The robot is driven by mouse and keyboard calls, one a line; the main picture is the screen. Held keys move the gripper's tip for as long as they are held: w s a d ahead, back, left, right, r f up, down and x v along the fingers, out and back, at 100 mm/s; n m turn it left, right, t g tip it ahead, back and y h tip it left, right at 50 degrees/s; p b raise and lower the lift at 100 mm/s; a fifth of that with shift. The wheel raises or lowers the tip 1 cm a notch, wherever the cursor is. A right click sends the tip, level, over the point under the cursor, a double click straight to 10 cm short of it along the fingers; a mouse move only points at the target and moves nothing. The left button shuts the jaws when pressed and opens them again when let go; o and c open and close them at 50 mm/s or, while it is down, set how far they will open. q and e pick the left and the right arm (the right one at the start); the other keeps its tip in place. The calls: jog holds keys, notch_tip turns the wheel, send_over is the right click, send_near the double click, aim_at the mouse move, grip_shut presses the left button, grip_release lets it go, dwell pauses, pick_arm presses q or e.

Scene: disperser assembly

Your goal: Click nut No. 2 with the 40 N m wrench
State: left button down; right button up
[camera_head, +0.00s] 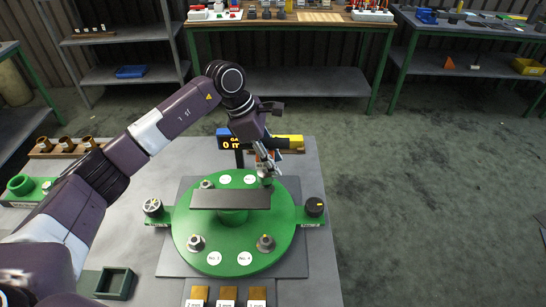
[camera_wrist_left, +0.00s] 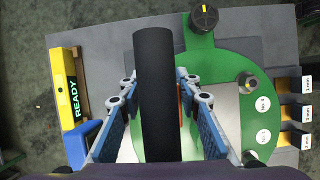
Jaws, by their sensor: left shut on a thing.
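My left gripper (camera_head: 270,168) is over the back right of the green round fixture (camera_head: 188,220). It is shut on the wrench, whose black handle (camera_wrist_left: 154,90) lies between the blue finger pads in the left wrist view. The wrench's working end and its force marking cannot be made out. A nut (camera_head: 267,181) sits just below the fingertips, partly hidden; its number cannot be read. Other nuts stand at the back left (camera_head: 207,184), front left (camera_head: 196,243) and front right (camera_head: 265,243) of the fixture. Front labels read No. 1 (camera_head: 214,258) and No. 4 (camera_head: 244,258). My right gripper is not in view.
A dark flat bar (camera_head: 230,200) spans the fixture's middle. Knobs stand at its left (camera_head: 153,207) and right (camera_head: 314,207). A display (camera_head: 236,143) and a yellow block reading READY (camera_wrist_left: 68,92) are behind it. Yellow-brown blocks (camera_head: 228,295) line the front.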

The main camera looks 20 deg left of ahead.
aim_at(266, 186)
pick_arm(q)
jog(key=n, duration=0.2)
jog(key=w+n+t, duration=0.1)
jog(key=n, duration=0.1)
jog(key=shift+f+t+y, duration=0.15)
jog(key=shift+t+y, duration=0.15)
jog(key=n, duration=0.2)
jog(key=n+t+y+b, duration=0.1)
jog(key=n, duration=0.1)
jog(key=shift+w+a+f+n, duration=0.15)
jog(key=shift+w+a+n, duration=0.05)
jog(key=shift+a+n, duration=0.2)
jog(key=shift+w+a+n+t+y, duration=0.1)
jog(key=shift+n+t+y, duration=0.25)
jog(key=shift+n, duration=0.35)
jog(key=shift+f+b, duration=0.2)
jog(key=shift+b, duration=0.25)
jog(key=shift+f+b, duration=0.55)
jog(key=shift+f, duration=0.05)
jog(key=shift+f+b, duration=0.35)
jog(key=shift+f+b, duration=0.5)
jog(key=shift+f, duration=0.05)
